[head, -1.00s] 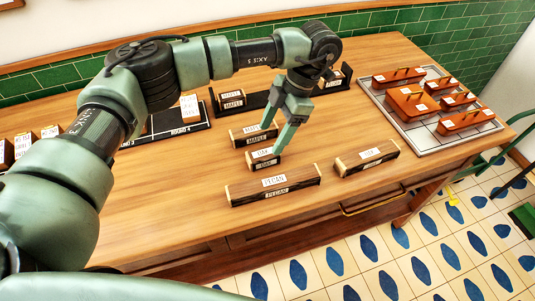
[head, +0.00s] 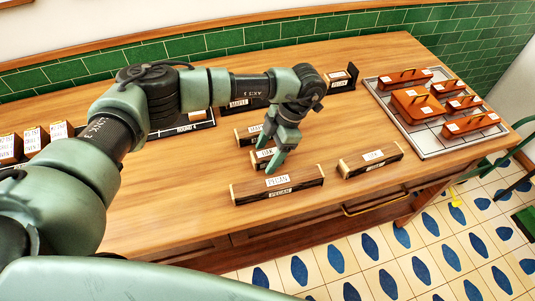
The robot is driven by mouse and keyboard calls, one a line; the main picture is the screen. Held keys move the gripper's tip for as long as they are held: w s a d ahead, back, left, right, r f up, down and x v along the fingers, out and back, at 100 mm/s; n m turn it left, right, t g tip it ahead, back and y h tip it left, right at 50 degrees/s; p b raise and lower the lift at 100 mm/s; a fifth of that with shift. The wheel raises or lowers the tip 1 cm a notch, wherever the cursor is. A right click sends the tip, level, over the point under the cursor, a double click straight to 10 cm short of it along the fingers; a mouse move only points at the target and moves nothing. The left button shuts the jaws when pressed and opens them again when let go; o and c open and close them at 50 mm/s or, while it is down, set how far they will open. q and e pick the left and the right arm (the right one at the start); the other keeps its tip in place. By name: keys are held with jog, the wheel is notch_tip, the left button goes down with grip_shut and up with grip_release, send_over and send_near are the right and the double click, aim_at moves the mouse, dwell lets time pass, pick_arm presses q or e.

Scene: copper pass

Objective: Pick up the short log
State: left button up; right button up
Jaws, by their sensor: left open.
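The short log (head: 257,163) is a small dark block with pale ends and white labels. It lies on the wooden table between two longer logs. My left gripper (head: 266,160) is open over it, pointing down. One finger is at its far side and the other at its near right side, partly covering it. I cannot tell whether the fingers touch it. A longer log (head: 245,139) lies just behind it, and the long pecan log (head: 277,193) lies just in front. My right gripper is not in view.
Another labelled log (head: 368,163) lies to the right. A tray (head: 415,137) with several reddish-brown handled blocks stands at the back right. Dark racks with labelled blocks stand along the back, partly behind my arm. Bare wood (head: 180,185) lies to the left of the logs.

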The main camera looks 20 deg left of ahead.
pick_arm(q)
grip_shut()
jog(key=shift+r, duration=0.1)
